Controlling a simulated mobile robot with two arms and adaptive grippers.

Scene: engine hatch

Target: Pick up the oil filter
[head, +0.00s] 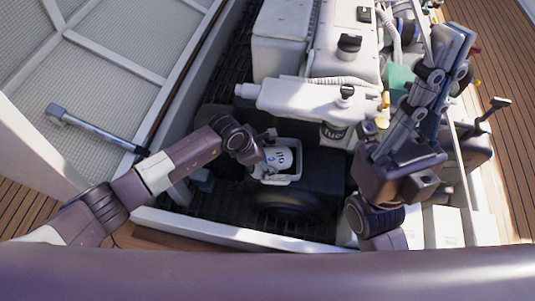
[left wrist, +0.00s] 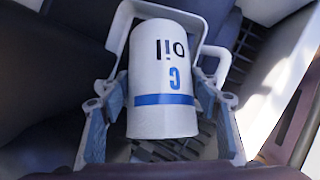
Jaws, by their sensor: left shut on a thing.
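The oil filter (head: 277,157) is a white cylinder with "oil" lettering, low in the engine bay left of the engine block. In the left wrist view the oil filter (left wrist: 163,75) has a blue band and fills the middle, its lettering upside down. My left gripper (head: 268,152) is shut on it. In the left wrist view, the fingers of my left gripper (left wrist: 163,115) flank the filter on both sides. A white loop-shaped bracket (left wrist: 213,55) surrounds part of the filter. My right gripper (head: 440,75) is raised over the right side; its jaw opening is unclear.
The white engine (head: 285,45) stands behind and right of the filter. A second canister with "fuel" lettering (head: 333,133) hangs close on the right. The white hatch frame (head: 215,230) borders the bay at the front. Wooden decking (head: 510,150) lies at the right.

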